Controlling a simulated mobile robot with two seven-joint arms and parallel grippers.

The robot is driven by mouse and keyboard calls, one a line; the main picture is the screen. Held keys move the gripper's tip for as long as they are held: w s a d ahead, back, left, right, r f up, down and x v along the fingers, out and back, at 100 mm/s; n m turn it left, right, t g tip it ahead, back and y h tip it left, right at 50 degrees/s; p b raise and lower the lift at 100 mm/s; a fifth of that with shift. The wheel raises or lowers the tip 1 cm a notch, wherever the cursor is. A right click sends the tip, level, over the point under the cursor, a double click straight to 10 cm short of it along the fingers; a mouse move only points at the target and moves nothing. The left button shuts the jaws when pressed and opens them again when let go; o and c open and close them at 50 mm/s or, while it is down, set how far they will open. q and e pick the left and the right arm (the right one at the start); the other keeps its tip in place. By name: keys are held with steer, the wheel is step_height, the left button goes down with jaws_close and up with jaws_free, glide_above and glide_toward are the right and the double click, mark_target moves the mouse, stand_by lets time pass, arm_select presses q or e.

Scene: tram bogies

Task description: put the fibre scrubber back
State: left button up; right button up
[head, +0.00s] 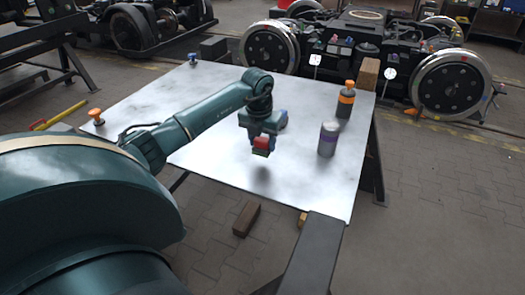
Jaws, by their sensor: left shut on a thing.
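My left gripper (261,146) hangs over the white-grey table top (220,165), pointing down. It is shut on a small red block with a dark green underside, which looks like the fibre scrubber (261,144). The gripper hides part of it. A soft shadow on the table below shows that the held thing is above the surface, not touching it. My right gripper is not in view.
A grey can with a purple band (328,139) and a dark bottle with an orange top (345,99) stand on the table's right side. An orange knob (96,116) is at the left edge. A wheeled bogie (365,65) stands behind.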

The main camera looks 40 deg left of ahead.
mark_target(262, 149)
arm_select(q)
steer(key=shift+f, duration=1.8)
steer(key=shift+f, duration=0.1)
steer(key=o, duration=1)
steer(key=shift+c, duration=0.2)
steer(key=shift+r, duration=0.3)
step_height(262, 149, up, 12)
steer(key=s, duration=0.1)
steer(key=shift+s+d+f, duration=0.25)
steer(key=shift+s+d, duration=0.05)
steer(key=shift+s, duration=0.05)
